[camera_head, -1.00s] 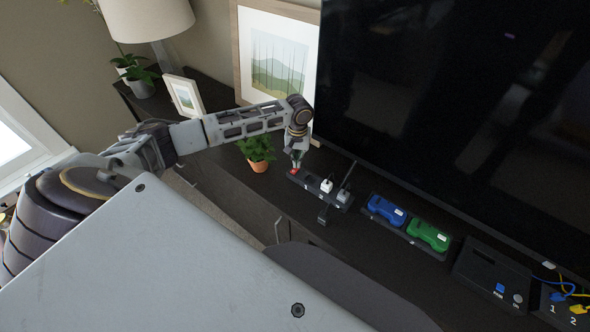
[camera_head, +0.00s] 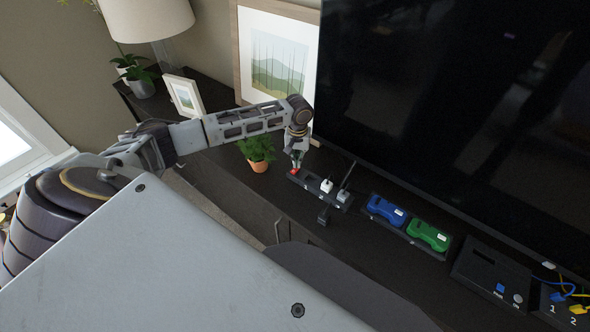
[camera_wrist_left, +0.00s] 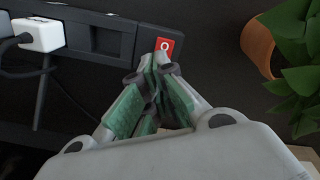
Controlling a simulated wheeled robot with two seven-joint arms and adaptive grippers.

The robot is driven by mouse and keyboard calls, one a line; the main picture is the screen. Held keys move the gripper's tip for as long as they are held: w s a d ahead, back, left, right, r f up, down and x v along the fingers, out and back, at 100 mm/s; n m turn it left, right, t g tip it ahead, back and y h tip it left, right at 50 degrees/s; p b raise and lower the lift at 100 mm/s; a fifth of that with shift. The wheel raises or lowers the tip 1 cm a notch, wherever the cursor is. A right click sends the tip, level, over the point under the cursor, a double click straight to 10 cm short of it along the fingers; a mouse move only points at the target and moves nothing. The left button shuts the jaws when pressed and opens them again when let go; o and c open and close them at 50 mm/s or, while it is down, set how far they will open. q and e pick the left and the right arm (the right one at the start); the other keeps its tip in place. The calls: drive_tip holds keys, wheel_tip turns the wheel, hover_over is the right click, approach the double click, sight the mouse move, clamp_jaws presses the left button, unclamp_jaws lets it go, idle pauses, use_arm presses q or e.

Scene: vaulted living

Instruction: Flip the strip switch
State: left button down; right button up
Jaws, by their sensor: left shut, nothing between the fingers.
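A dark power strip (camera_head: 314,190) lies on the black console and also shows in the left wrist view (camera_wrist_left: 108,40). Its red rocker switch (camera_wrist_left: 168,46) with a white ring mark is at one end; in the head view the red switch (camera_head: 294,172) is a small spot below my left gripper. My left gripper (camera_wrist_left: 157,72) is shut and empty, its green-padded fingertips right at the switch's edge. I cannot tell for sure whether they touch it. My right gripper is not in view.
A white plug (camera_wrist_left: 42,35) sits in the strip, with a black cord beside it. A potted plant (camera_head: 258,151) stands close to the gripper. Blue (camera_head: 386,211) and green (camera_head: 429,235) devices lie to the right. A large dark TV (camera_head: 450,100) stands behind.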

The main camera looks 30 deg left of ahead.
use_arm(q)
drive_tip(key=shift+s+f, duration=0.1)
drive_tip(key=shift+f, duration=1.15)
idle(1.9)
